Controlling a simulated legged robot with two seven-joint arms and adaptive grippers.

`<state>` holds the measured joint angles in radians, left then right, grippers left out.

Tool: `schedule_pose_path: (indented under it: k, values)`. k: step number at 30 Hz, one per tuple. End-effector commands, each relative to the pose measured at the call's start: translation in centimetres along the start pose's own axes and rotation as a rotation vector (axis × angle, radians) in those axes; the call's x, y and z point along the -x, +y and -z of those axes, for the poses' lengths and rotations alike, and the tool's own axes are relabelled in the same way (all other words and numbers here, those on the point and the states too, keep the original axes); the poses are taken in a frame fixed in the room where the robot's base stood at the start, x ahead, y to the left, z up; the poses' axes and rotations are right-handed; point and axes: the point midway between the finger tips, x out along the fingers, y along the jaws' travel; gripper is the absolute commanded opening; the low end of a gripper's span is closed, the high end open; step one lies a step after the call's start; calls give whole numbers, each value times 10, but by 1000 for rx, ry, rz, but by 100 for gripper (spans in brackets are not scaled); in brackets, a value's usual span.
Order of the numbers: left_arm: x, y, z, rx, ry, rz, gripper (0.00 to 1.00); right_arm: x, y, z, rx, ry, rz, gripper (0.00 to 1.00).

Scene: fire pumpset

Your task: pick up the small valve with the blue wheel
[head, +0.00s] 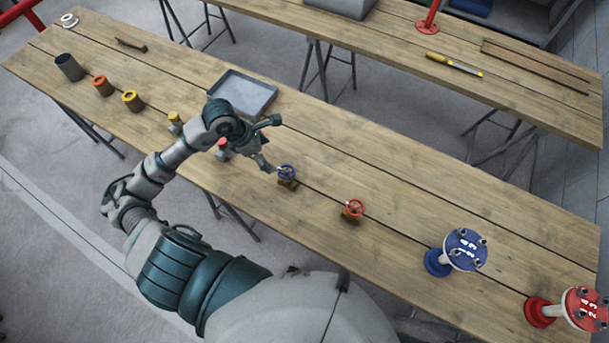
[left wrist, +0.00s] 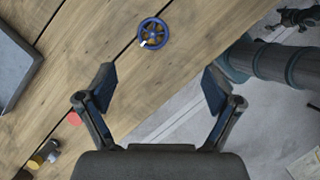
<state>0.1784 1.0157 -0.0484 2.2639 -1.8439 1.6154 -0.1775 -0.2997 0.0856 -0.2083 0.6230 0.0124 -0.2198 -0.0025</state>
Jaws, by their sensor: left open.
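The small valve with the blue wheel (head: 287,174) stands upright on the wooden table, with its brass-coloured body under the wheel. In the left wrist view the blue wheel (left wrist: 153,33) shows from above, beyond the fingertips and a little left of the middle between them. My left gripper (head: 268,144) is open and empty, beside the valve on its left and apart from it. In the left wrist view the two fingers (left wrist: 160,88) are spread wide with nothing between them. My right gripper is in neither view.
A similar valve with a red wheel (head: 353,209) stands to the right. Farther right are a blue flanged piece (head: 460,250) and a red one (head: 581,308). A grey tray (head: 242,93) lies behind my left arm. Yellow and orange pieces and a grey cup (head: 69,67) stand at left.

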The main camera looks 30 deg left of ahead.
Motion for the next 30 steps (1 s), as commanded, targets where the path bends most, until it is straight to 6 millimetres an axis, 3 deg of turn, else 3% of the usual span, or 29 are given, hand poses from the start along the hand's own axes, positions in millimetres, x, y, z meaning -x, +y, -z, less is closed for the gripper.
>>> schedule_pose_path:
  k: [4,15,23,30]
  values:
    - [-21,5,7,3,21,-6,91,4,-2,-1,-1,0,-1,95]
    - [-104,5,6,3,19,-5,91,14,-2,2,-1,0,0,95]
    - [-126,4,5,2,22,-8,91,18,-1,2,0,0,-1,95]
    - [-162,10,9,4,17,-4,91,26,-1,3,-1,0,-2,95]
